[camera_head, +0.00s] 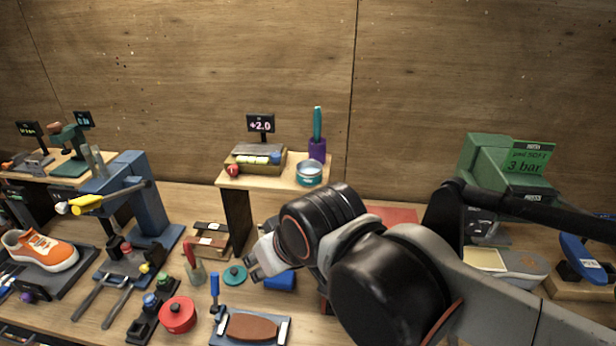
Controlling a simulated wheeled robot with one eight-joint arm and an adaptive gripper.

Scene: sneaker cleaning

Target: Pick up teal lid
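The teal lid (235,275) is a small round disc with a knob on top. It lies flat on the wooden bench, left of my gripper. My gripper (253,272) reaches in from the right, with its grey fingertips close to the lid's right side and apart from it in the picture. The fingers are small and seen at an angle, so I cannot tell how far apart they are. A teal round tin (310,173) stands on the raised wooden shelf behind.
A glass jar with a red-handled tool (194,268) stands left of the lid. A blue-handled brush (215,291) and a red round pot (177,314) are in front. A blue block (280,281) lies right of the lid. The shelf (237,215) rises behind.

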